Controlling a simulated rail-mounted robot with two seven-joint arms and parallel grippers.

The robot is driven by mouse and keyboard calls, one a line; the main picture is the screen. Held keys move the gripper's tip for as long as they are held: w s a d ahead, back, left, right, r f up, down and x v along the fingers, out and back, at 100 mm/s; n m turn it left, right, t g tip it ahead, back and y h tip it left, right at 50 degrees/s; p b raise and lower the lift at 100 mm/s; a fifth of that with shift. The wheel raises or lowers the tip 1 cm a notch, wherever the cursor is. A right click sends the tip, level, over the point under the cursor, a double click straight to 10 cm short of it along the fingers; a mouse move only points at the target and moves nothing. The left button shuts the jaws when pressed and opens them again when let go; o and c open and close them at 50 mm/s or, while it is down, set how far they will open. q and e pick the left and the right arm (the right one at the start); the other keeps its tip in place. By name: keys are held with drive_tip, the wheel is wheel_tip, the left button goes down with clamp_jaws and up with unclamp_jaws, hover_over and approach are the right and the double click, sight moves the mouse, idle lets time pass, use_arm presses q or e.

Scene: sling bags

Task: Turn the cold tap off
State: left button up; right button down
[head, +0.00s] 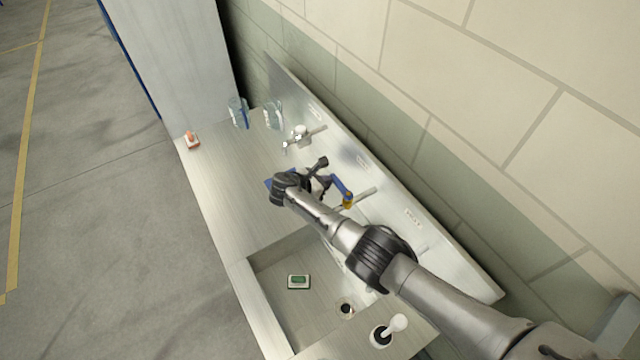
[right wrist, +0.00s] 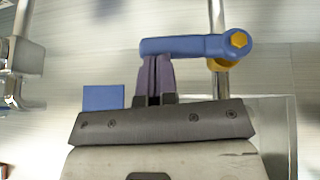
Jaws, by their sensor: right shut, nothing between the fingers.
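The cold tap's blue lever (head: 341,187) sits on a metal pipe at the back of the counter, and a brass-coloured nut (head: 348,200) marks its pivot. In the right wrist view the blue lever (right wrist: 185,46) lies crosswise, with its yellow hex nut (right wrist: 238,40) at the right end. My right gripper (head: 326,181) is beside the lever's free end. In the right wrist view its purple-grey fingers (right wrist: 155,60) are shut and empty, at the lever's near edge; whether they touch it I cannot tell. My right arm hides part of the tap. My left gripper is out of view.
A second metal tap (head: 299,135) stands farther back. Two clear containers (head: 238,112) (head: 272,114) and an orange-topped item (head: 192,141) are at the counter's far end. A green-and-white sponge (head: 298,282) lies in the sink. A white-handled brush (head: 397,322) is at the near end.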

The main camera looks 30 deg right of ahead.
idle(0.6)
drive_tip(key=w+a+f+v, duration=0.1)
drive_tip(key=v, duration=1.2)
drive_tip(key=shift+a+f, duration=0.15)
drive_tip(key=shift+a, duration=0.1)
